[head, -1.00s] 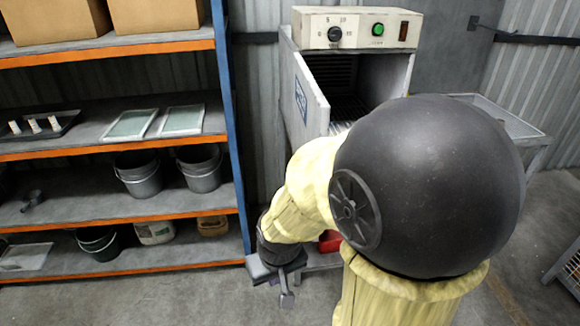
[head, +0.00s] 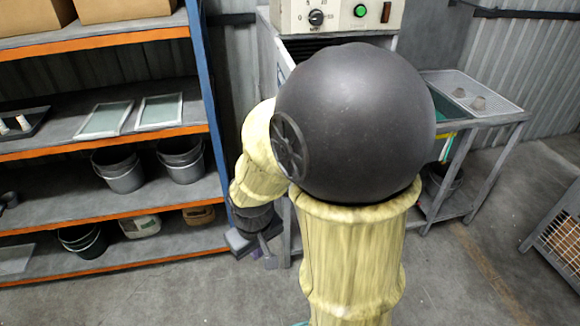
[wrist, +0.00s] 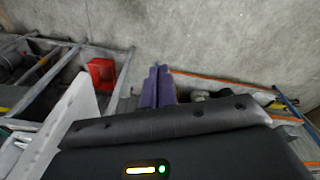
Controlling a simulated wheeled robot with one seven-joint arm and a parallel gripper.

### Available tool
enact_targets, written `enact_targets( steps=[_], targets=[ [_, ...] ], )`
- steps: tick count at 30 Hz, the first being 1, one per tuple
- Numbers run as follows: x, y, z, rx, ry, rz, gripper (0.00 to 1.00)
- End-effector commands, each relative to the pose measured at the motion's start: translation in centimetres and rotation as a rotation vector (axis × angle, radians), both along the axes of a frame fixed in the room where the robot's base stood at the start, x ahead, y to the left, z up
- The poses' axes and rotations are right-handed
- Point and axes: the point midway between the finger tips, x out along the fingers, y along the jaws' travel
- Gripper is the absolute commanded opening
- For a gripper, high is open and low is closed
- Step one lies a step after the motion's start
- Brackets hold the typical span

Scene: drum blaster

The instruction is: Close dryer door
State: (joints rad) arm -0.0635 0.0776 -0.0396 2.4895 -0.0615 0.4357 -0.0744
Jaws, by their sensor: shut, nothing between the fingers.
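The dryer (head: 338,14) stands at the top centre of the head view, with a dial, a green button and a dark switch on its pale front panel. Its door (head: 278,62) is swung out on the left side. My arm hides the dryer opening and most of the door. My gripper (head: 264,254) is shut and empty, low and left of the dryer stand. In the wrist view its purple fingers (wrist: 157,86) lie together and point at the floor. A pale panel (wrist: 82,108), which looks like the door, is left of them, apart from the fingers.
A shelf rack (head: 110,147) with buckets and frames stands on the left, close to my gripper. A mesh-topped table (head: 455,84) is right of the dryer. Floor (head: 470,270) is clear at front right.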

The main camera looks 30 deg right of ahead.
Motion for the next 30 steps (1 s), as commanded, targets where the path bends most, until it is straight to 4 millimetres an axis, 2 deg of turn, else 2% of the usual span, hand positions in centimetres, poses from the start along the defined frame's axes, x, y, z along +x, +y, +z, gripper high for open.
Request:
enact_targets(
  steps=[1,14,21,25,30],
  targets=[
    [0.5,0.1,2.1,-0.022,0.038,0.058,0.0],
    [4.6,-0.6,10.6,-0.295,0.413,0.596,0.0],
    [7.5,-1.0,16.0,-0.486,0.644,0.857,0.0],
    [8.8,-1.0,18.1,-0.57,0.744,0.951,0.0],
    [9.5,-1.0,18.9,-0.615,0.797,0.995,0.0]
  ],
)
